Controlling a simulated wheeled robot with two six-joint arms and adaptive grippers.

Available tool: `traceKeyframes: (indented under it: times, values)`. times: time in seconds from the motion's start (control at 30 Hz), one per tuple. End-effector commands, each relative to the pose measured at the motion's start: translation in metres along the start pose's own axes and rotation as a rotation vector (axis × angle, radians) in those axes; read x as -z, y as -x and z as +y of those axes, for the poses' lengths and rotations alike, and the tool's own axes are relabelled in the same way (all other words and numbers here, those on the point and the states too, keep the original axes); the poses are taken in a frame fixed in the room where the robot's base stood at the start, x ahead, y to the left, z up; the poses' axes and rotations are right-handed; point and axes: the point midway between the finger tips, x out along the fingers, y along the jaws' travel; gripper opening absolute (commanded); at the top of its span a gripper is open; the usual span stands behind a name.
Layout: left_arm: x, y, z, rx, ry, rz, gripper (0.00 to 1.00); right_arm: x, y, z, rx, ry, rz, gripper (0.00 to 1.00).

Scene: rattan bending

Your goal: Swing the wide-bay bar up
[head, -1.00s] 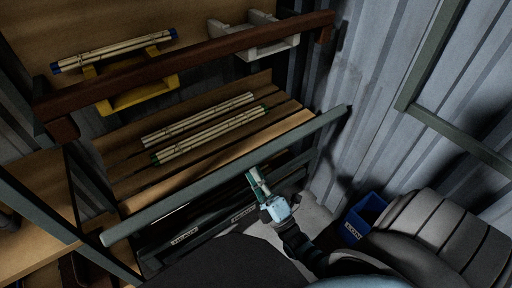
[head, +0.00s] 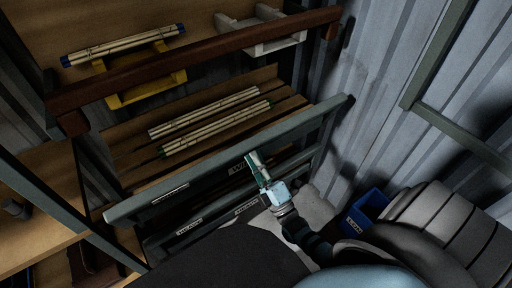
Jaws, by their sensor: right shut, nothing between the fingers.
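A long grey-green bar (head: 215,162) runs slantwise across the front of the lower wooden shelf, from lower left to upper right. I take it to be the wide-bay bar; a label near its middle is partly covered by my gripper. My right gripper (head: 251,160) is shut and empty. Its fingertips overlap the bar's middle in the picture; I cannot tell if they touch it. Two cane bundles (head: 205,112) (head: 215,128) lie on the slatted shelf behind the bar. My left gripper is not in view.
A brown bar (head: 200,58) crosses the upper shelf, near a yellow cradle (head: 148,92) under a blue-ended bundle (head: 125,44) and a white cradle (head: 262,38). A blue bin (head: 368,208) stands at lower right. Corrugated wall closes the right side.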

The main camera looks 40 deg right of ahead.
Motion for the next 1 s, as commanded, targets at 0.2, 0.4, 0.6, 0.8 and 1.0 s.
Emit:
traceKeyframes:
  times: [0.2,0.4,0.6,0.8,1.0]
  values:
    - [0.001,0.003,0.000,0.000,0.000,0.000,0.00,0.000,-0.011,0.002,-0.002,0.000,0.000,0.00]
    - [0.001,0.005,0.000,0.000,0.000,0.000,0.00,0.000,-0.022,0.003,-0.002,0.000,0.000,0.00]
    - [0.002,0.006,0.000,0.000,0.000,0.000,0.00,0.000,-0.031,0.003,-0.002,0.000,0.000,0.00]
    - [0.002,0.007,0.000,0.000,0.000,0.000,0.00,0.000,-0.029,0.004,0.000,0.000,0.000,0.00]
    - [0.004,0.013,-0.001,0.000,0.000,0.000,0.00,0.000,-0.003,0.013,0.002,0.000,0.000,0.00]
